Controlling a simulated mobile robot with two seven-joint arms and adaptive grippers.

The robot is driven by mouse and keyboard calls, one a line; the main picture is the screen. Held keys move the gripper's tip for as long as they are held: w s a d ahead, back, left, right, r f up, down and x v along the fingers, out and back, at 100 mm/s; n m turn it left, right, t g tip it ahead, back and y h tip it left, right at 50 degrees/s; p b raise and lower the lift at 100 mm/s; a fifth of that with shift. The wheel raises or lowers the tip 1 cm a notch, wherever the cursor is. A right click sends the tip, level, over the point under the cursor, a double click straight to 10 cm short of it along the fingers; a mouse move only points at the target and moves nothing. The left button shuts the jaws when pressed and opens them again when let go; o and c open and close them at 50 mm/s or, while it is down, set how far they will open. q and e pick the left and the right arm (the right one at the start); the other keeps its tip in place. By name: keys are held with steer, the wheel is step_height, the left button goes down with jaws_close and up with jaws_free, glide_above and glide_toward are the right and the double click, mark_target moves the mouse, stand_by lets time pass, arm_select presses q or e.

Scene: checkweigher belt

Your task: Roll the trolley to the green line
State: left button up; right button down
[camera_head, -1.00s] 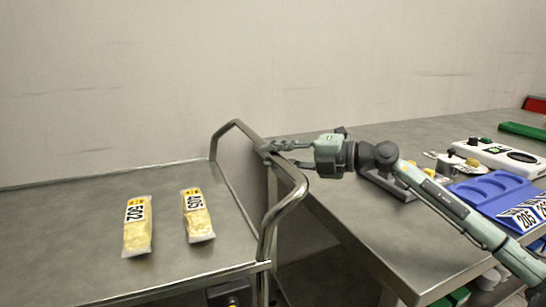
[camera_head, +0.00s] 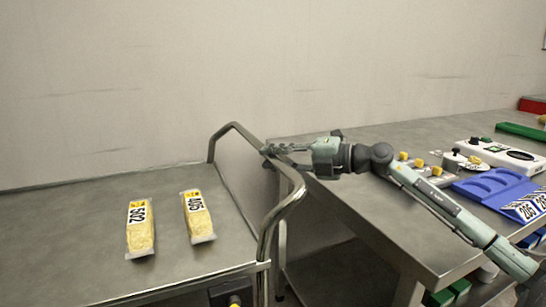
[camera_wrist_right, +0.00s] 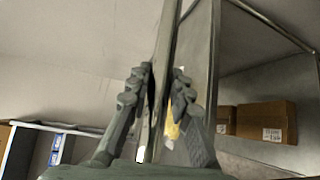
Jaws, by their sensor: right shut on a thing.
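The trolley (camera_head: 80,215) is a grey metal cart at the left, with a bent tube handle (camera_head: 284,208) on its right side. My right gripper (camera_head: 270,157) is shut on the upper rail of this handle. In the right wrist view the rail (camera_wrist_right: 169,50) runs between the fingers of the gripper (camera_wrist_right: 157,92). Two yellow packs lie on the trolley top, one labelled 502 (camera_head: 140,238) and one labelled 405 (camera_head: 199,224). I see no green line in these views. My left gripper is out of view.
A grey metal table (camera_head: 350,215) stands right of the trolley, with a gap between. It carries a blue tray (camera_head: 487,184), a white control box (camera_head: 498,156), small yellow-topped pieces and a green bar (camera_head: 521,131). Brown boxes (camera_wrist_right: 265,121) show in the wrist view.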

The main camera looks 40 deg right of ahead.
steer(key=shift+d+f, duration=0.1)
steer(key=shift+f, duration=0.15)
steer(key=c, duration=1.5)
jaws_free()
steer(key=shift+s+d, duration=0.1)
steer(key=shift+o, duration=0.8)
steer(key=shift+r, duration=0.1)
steer(key=v, duration=1.2)
